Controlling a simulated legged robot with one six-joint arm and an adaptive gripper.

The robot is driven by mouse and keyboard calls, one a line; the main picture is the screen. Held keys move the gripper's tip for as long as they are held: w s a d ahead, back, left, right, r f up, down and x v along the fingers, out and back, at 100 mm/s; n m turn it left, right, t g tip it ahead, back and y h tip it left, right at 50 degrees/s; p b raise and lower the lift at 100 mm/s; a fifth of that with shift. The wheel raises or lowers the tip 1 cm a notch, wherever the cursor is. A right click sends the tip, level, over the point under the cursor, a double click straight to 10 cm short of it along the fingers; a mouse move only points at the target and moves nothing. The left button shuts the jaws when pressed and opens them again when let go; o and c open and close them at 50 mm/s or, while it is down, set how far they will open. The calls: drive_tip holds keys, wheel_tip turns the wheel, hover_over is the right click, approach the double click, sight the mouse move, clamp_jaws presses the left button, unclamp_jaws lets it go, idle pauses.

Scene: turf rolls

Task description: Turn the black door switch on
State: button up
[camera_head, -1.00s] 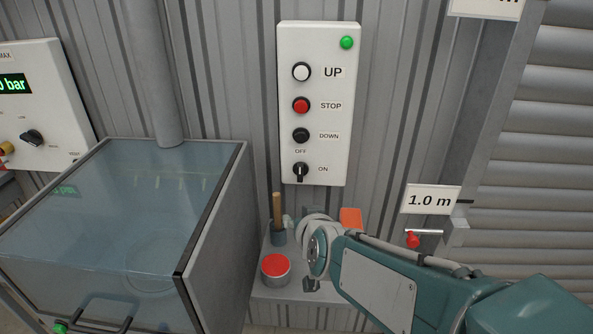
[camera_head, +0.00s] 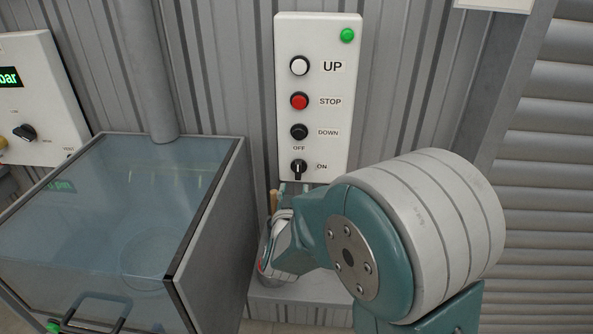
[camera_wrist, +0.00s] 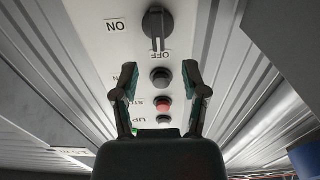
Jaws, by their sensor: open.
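The black door switch (camera_head: 298,169) is a rotary knob at the bottom of the white control panel (camera_head: 341,110). Its pointer stands upright towards the OFF label (camera_head: 299,148); the ON label (camera_head: 321,167) is to its right. In the wrist view the panel is upside down, and the knob (camera_wrist: 158,24) shows at the top with its pointer towards OFF. My gripper (camera_wrist: 160,67) is open and empty, its fingers spread below the knob in that view, apart from it. In the head view my gripper (camera_head: 293,188) is just below the switch, partly hidden by my arm.
A glass-topped cabinet (camera_head: 205,215) stands at left. A slatted shutter (camera_head: 550,130) is at right. A grey shelf (camera_head: 300,297) lies below.

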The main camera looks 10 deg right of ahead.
sight(298, 171)
drive_tip(key=x, duration=0.8)
drive_tip(key=shift+d+f, duration=0.1)
clamp_jaws()
